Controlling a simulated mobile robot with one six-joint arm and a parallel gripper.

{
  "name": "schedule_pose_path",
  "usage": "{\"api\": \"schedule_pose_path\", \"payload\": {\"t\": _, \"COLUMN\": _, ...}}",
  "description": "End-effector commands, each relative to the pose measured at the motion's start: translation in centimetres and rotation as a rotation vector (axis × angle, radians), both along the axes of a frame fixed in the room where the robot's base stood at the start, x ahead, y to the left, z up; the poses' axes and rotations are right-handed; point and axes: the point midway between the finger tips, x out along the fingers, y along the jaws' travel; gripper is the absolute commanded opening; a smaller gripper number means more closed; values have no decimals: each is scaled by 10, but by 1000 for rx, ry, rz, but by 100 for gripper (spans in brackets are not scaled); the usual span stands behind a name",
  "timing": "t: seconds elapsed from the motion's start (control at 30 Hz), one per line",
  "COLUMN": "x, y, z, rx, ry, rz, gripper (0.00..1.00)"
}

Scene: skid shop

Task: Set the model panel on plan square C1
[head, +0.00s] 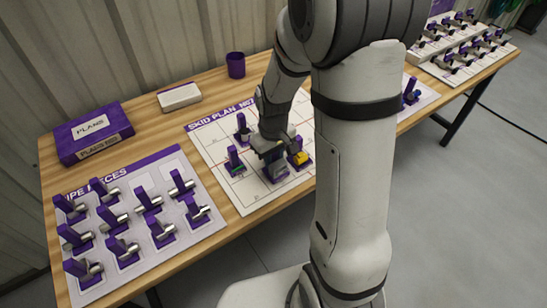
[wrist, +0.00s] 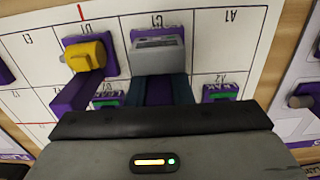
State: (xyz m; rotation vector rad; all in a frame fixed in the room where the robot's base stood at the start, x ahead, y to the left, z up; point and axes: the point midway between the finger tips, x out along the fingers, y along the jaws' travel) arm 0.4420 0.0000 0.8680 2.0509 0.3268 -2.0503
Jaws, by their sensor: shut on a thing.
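The model panel, a grey block on a purple base, is in my gripper over the plan sheet in the head view (head: 276,171). It also shows just beyond the fingers in the wrist view (wrist: 158,52). My gripper (head: 270,146) is shut on it, and its fingers (wrist: 166,90) hide its near side. The plan sheet (head: 212,143) is white with a lettered grid.
A yellow model piece (head: 299,156) stands close beside the panel; it is left of it in the wrist view (wrist: 87,55). A pipe-piece board (head: 206,226) holds several pieces at left.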

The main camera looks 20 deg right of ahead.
Motion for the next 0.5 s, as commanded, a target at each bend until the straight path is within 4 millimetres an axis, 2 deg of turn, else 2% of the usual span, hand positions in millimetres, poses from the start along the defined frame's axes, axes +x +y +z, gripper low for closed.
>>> {"api": "schedule_pose_path", "payload": {"t": 0.5, "x": 0, "y": 0, "z": -8, "rx": 0, "ry": 0, "rz": 0, "gripper": 0}}
